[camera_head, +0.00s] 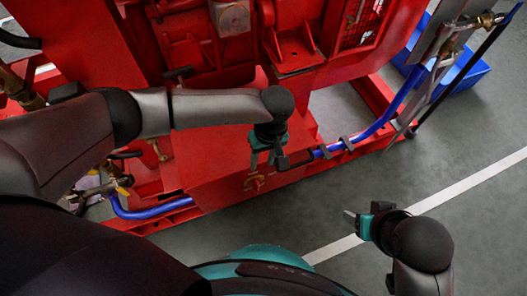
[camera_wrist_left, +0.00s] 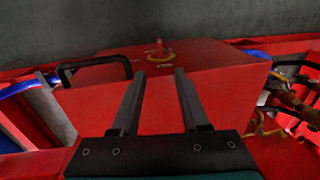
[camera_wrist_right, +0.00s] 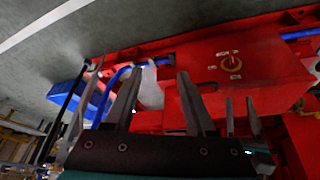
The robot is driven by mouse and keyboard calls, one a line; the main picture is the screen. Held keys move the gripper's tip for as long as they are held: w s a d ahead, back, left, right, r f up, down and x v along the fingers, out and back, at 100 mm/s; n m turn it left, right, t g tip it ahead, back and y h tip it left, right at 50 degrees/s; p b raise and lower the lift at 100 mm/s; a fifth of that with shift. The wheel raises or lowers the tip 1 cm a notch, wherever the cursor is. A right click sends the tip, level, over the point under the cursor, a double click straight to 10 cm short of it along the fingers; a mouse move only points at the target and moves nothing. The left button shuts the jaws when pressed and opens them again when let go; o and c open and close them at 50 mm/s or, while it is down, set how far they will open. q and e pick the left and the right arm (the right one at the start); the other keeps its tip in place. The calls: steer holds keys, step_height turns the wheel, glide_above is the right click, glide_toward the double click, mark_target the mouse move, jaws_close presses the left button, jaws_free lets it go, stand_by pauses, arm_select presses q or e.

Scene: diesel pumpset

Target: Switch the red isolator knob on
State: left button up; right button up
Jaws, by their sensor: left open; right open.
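The red isolator knob (camera_head: 254,181) sits in a yellow ring on the red box (camera_head: 225,190). In the left wrist view the knob (camera_wrist_left: 159,48) stands up beyond my fingertips, roughly between them. It also shows in the right wrist view (camera_wrist_right: 231,63), with small pale labels around its ring. My left gripper (camera_head: 264,158) is open and empty over the box, close to the knob but apart from it. My right gripper (camera_head: 350,218) is open and empty above the floor, right of the box; its fingers (camera_wrist_right: 158,74) frame no object closely.
A black handle (camera_wrist_left: 95,72) stands beside the knob on the box. A blue hose (camera_head: 370,132) runs along the red frame. A blue tray (camera_head: 462,75) lies at the back right. The grey floor (camera_head: 440,165) at right is clear, with a white line.

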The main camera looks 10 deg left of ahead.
arm_select(q)
steer(key=shift+w+r, duration=0.1)
steer(key=shift+r, duration=0.8)
arm_select(e)
steer(key=shift+w+f, duration=0.1)
steer(key=shift+f, duration=0.85)
